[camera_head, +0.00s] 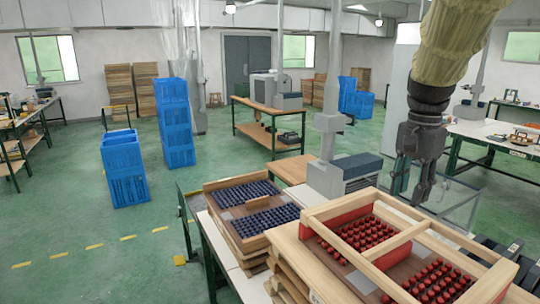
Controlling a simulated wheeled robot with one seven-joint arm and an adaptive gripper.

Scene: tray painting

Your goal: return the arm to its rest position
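My gripper (411,188) hangs at the end of my arm, which comes down from the top right under a tan fabric cover. The fingers point down, above and behind the right wooden tray. I see nothing held between the fingers, but how far apart they are is hard to tell. The right wooden tray (436,226) holds rows of red pieces (353,236) and has a wooden crosspiece. The left wooden tray (216,185) holds rows of dark blue pieces (270,218).
A grey machine (345,174) with a column stands behind the trays, left of my gripper. A transparent panel is near the gripper's right. Stacked blue crates (176,125) stand on the green floor at the left. A white-topped table (492,140) is at the right. Open floor lies left.

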